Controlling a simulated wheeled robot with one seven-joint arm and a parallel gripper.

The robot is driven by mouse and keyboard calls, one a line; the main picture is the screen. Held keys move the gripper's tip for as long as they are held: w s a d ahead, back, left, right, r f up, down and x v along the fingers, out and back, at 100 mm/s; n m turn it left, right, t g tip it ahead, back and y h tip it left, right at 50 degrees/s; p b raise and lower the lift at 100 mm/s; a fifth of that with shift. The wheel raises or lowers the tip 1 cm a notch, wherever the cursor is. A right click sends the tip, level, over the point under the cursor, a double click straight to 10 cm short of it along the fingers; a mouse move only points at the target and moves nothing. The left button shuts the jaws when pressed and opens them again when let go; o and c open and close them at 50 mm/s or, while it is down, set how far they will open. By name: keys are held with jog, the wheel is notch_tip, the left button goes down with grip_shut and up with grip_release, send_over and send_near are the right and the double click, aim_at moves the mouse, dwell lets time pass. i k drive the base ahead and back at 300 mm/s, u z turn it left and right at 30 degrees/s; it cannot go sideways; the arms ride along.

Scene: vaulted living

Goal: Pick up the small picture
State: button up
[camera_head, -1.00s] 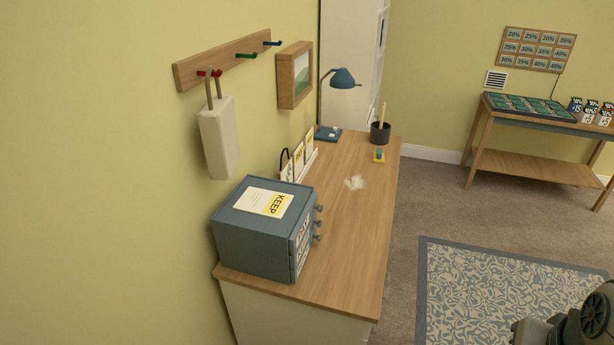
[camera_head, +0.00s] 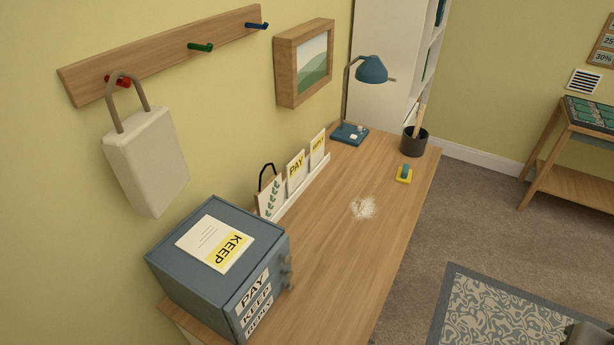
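A small picture (camera_head: 270,197) with green leaves on a pale face and a black loop at its top stands at the near end of a white ledge on the desk, against the wall. Its lower edge is partly hidden by the cabinet. A larger wooden-framed picture (camera_head: 313,66) of green hills hangs on the wall above the desk. I cannot tell from looks alone which of the two the task names. My gripper is not in view; only a dark part of my arm shows at the bottom right corner.
A white bag (camera_head: 147,160) hangs from a peg rail.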

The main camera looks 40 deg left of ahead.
aim_at(269, 198)
jog(key=i, duration=2.5)
jog(key=u, duration=3.7)
jog(key=i, duration=0.5)
jog(key=u, duration=0.05)
